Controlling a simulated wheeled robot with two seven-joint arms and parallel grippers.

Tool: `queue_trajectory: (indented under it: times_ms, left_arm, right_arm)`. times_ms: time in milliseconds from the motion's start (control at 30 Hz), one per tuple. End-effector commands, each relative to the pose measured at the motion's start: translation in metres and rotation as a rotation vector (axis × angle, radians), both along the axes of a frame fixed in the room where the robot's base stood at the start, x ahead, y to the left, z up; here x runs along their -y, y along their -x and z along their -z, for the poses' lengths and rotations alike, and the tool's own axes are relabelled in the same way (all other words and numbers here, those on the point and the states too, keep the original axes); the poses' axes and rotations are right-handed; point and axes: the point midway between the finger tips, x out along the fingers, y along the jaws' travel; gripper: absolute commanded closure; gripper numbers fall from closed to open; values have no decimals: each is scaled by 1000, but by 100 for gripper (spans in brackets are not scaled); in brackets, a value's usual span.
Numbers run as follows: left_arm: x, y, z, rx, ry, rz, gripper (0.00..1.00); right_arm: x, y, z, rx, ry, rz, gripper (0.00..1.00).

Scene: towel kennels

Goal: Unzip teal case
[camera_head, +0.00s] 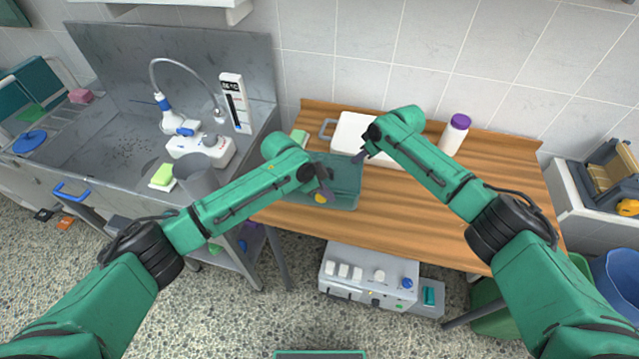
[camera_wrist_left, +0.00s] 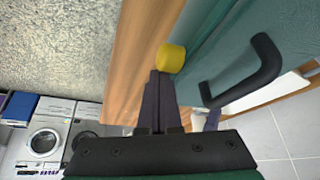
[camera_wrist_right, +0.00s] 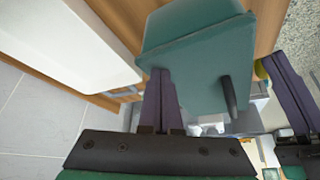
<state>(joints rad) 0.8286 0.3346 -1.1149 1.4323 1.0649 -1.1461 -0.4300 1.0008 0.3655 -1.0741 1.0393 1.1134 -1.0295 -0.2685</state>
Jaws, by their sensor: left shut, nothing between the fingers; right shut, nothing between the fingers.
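The teal case (camera_head: 347,182) lies near the front edge of the wooden table. It also shows in the left wrist view (camera_wrist_left: 232,50) and the right wrist view (camera_wrist_right: 200,65). A black handle (camera_wrist_left: 248,75) stands out from one side of the case. My left gripper (camera_head: 328,194) is shut and empty beside the tab; contact is unclear. My right gripper (camera_head: 359,157) is shut and empty over the case's back edge.
A white box (camera_head: 350,130) lies behind the case, with a purple-capped bottle (camera_head: 455,134) to its right. The table (camera_head: 490,185) is clear at the right. A sink (camera_head: 120,135) and grey cup (camera_head: 196,174) are at the left.

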Motion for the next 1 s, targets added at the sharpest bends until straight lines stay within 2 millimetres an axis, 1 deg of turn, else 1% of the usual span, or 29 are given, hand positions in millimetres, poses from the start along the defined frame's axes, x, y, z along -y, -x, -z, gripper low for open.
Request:
queue_trajectory:
  times_ms: [100,1000]
  left_arm:
    - [-9,-1,1,-1,-3,-1,100]
    - [-62,-11,1,-2,-3,-3,100]
  right_arm:
    - [0,0,0,0,0,0,100]
    - [0,0,0,0,0,0,100]
